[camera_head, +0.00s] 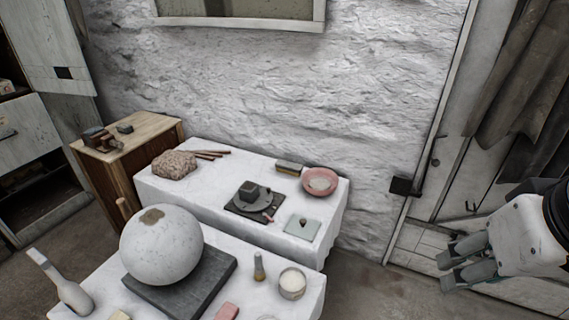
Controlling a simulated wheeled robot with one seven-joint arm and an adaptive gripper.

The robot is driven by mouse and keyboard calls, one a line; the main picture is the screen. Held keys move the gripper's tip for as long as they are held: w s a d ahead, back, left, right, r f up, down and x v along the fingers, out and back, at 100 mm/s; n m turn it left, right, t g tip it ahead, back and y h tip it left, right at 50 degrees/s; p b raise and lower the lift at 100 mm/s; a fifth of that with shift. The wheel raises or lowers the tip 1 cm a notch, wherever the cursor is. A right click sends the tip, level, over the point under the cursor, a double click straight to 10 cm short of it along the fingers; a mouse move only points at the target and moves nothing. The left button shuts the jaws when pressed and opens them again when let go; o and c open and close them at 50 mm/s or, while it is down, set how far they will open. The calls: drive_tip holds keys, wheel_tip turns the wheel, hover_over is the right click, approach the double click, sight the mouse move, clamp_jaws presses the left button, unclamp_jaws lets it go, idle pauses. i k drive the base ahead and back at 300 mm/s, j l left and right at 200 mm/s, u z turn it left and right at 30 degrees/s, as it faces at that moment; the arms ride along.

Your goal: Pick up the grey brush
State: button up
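I cannot tell for certain which thing is the grey brush. A small brush-like thing (259,267) with a dull yellowish upper part and a greyish lower part stands on the white front table (255,303), left of a bowl. A pale, long-necked thing (72,294) at that table's left edge is also hard to identify. A small block (290,167) on the back table is dark below with a lighter top. My gripper (444,272) is at the right side, well apart from both tables. Its fingers are spread and nothing shows between them.
A large plaster sphere (160,247) rests on a dark slab (206,285), with a round bowl (293,283) to its right. The white back table (170,200) holds a pink dish (319,182) and a dark stand (247,200). Bare floor (372,292) lies between the tables and my gripper.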

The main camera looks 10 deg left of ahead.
sight(260, 275)
drive_tip(key=i+l+u, duration=0.1)
drive_tip(key=l+u, duration=0.15)
drive_tip(key=u, duration=0.2)
drive_tip(key=j+u, duration=0.3)
drive_tip(key=k+l+u, duration=0.1)
drive_tip(key=k, duration=0.4)
